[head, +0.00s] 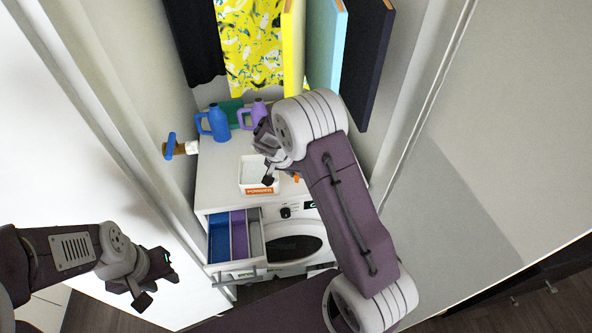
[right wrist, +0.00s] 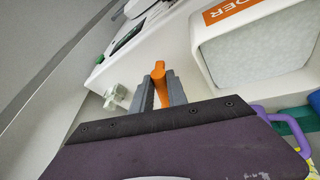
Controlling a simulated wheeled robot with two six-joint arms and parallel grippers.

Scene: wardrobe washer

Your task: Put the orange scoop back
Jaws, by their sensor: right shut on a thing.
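The orange scoop (right wrist: 159,80) shows in the right wrist view between the two grey fingers of my right gripper (right wrist: 160,90), which is shut on it. In the head view only a small bit of orange (head: 297,179) shows beside my right arm, just right of the powder box. The white powder box (head: 257,188) with an orange label stands on the washer top (head: 222,172). It also shows in the right wrist view (right wrist: 204,62), with pale powder inside, right of the scoop and apart from it. My left gripper (head: 157,290) is empty and open at the lower left.
Blue (head: 216,124) and purple (head: 256,112) jugs and a green one stand at the back. The detergent drawer (head: 234,266) is pulled out, with blue, purple and grey compartments. A clear small object (right wrist: 116,95) lies left of the scoop. Clothes hang above; walls close both sides.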

